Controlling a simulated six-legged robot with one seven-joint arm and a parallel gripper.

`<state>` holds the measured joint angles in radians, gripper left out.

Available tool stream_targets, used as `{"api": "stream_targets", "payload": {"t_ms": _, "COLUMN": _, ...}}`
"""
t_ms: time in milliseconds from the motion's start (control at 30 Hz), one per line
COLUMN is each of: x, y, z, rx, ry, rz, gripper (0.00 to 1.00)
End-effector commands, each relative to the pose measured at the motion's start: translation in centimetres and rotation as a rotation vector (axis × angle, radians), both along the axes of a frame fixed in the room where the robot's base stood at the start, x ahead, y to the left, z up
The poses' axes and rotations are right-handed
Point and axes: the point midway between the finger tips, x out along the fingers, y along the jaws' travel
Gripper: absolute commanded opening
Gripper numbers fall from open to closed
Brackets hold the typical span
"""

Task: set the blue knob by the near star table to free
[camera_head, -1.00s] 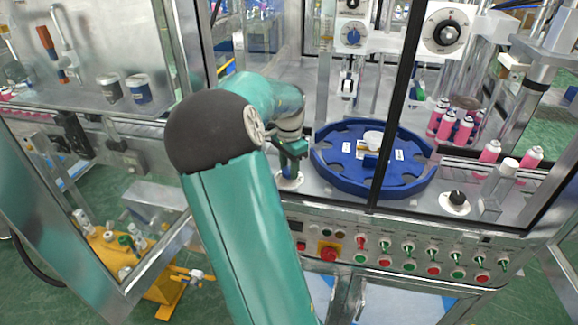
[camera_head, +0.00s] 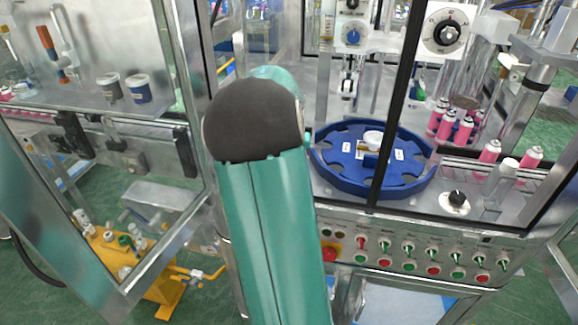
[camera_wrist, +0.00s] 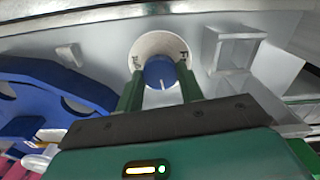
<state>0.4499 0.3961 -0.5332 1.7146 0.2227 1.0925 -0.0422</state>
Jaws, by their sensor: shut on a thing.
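In the wrist view the blue knob (camera_wrist: 158,70) sits on a round white dial plate (camera_wrist: 146,44) on a pale metal surface. My gripper (camera_wrist: 160,78) has its two green fingers on either side of the knob, shut on it. A white pointer line on the knob faces down in this view. Small dark letters show on the plate at the left and right of the knob, partly covered and too small to read fully. The blue star table (camera_head: 335,178) is right of my arm in the head view, and its rim shows at left in the wrist view (camera_wrist: 75,82). My arm hides the gripper and this knob in the head view.
A black knob (camera_head: 457,198) on a white plate stands right of the star table. A panel of switches and buttons (camera_head: 420,258) runs along the machine's front. Pink cans (camera_head: 463,130) stand behind at right. A dark door post (camera_head: 395,110) crosses before the table.

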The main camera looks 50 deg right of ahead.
Motion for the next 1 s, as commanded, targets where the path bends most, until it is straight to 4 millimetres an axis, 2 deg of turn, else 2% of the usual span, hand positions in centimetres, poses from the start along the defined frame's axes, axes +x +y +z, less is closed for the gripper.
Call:
{"api": "stream_targets", "payload": {"t_ms": 500, "x": 0.03, "y": -0.17, "z": 0.17, "rx": -0.005, "ry": -0.004, "rz": 0.455, "gripper": 0.14}}
{"api": "stream_targets", "payload": {"t_ms": 700, "x": 0.03, "y": -0.17, "z": 0.18, "rx": -0.005, "ry": -0.003, "rz": 0.568, "gripper": 0.14}}
{"api": "stream_targets", "payload": {"t_ms": 1000, "x": 0.1, "y": -0.14, "z": 0.19, "rx": -0.006, "ry": -0.003, "rz": 0.642, "gripper": 0.14}}
